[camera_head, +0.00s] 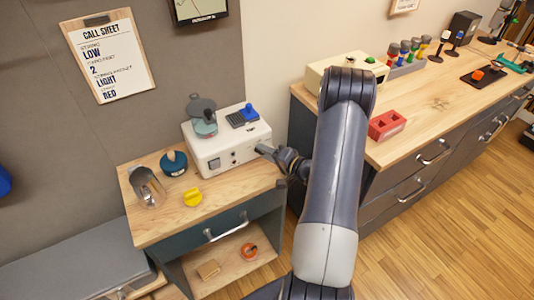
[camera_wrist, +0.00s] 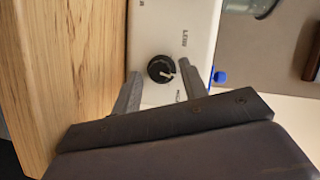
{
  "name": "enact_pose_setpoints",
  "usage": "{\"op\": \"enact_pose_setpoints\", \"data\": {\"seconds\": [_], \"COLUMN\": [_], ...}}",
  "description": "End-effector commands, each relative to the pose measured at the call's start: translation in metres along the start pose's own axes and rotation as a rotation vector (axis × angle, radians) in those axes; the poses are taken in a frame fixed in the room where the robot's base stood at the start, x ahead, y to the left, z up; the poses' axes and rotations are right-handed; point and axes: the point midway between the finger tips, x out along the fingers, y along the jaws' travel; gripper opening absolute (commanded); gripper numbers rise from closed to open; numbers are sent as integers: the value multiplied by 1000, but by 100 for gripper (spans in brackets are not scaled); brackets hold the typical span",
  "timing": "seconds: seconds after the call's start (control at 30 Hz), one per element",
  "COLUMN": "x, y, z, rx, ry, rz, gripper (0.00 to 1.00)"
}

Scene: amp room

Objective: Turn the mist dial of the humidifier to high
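The humidifier is a white box (camera_head: 218,152) on the small wooden-topped cabinet. My gripper (camera_head: 283,160) is at its right end in the head view, with the contact hidden there. In the wrist view the mist dial (camera_wrist: 160,68) is a round black knob with a white pointer mark toward the lower right of the picture. The label LOW (camera_wrist: 185,38) is above right of it; a second label (camera_wrist: 178,95) below right is partly hidden by a finger. My gripper (camera_wrist: 160,90) is open, with one finger on each side of and below the dial, not visibly touching it.
On the cabinet top (camera_head: 225,195) are a metal scoop (camera_head: 148,188), a teal round item (camera_head: 173,163) and a yellow knob-like piece (camera_head: 193,197). A call sheet (camera_head: 108,58) hangs on the wall.

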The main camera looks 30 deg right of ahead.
Motion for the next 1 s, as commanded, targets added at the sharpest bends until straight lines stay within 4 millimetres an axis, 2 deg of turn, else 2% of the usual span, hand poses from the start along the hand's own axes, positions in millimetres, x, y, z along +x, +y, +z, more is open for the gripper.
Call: {"op": "enact_pose_setpoints", "data": {"seconds": [0.23, 0.37, 0.8, 1.0], "x": [0, -7, -83, -103], "y": [0, 0, 1, 0], "z": [0, -1, -1, -1], "rx": [-1, -1, 0, -1], "ry": [0, 2, 4, 2], "rz": [-1, 0, 1, 0], "gripper": [44, 44, 44, 44]}}
